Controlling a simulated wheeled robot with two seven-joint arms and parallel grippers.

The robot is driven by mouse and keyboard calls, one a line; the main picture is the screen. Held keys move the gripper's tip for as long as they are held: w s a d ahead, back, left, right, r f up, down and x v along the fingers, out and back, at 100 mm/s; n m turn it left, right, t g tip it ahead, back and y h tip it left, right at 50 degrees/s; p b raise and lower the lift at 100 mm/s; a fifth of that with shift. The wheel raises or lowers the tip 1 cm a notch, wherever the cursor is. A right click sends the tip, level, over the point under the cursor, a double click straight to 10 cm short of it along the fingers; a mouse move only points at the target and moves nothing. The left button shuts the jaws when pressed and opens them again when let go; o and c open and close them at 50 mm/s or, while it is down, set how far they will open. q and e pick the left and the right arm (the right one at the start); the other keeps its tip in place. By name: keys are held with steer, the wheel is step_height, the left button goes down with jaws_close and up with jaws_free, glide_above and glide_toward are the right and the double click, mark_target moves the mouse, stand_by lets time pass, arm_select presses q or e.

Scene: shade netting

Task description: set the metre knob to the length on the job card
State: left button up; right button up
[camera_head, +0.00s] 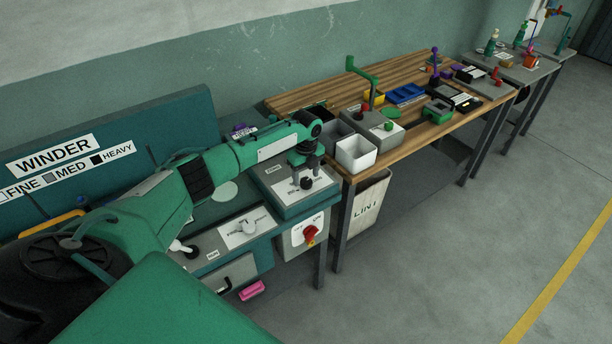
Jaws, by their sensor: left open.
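My left gripper (306,175) is at the end of the green arm and points down at the grey and teal box on the winder bench. It is open. A dark round knob (306,184) on the box's white dial plate (313,189) shows between and just below its fingertips. It looks like the metre knob, but the dial marks are too small to read. I cannot tell whether the fingers are around the knob or just above it. No job card can be made out. My right gripper is not in view.
The winder panel (110,135) stands behind the arm. A wooden bench (300,97) with a white bin (356,153) adjoins on the right. Open floor lies at right.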

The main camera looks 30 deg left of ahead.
arm_select(q)
steer(key=shift+f, duration=1)
steer(key=shift+c, duration=0.2)
steer(key=c, duration=1)
steer(key=shift+o, duration=0.2)
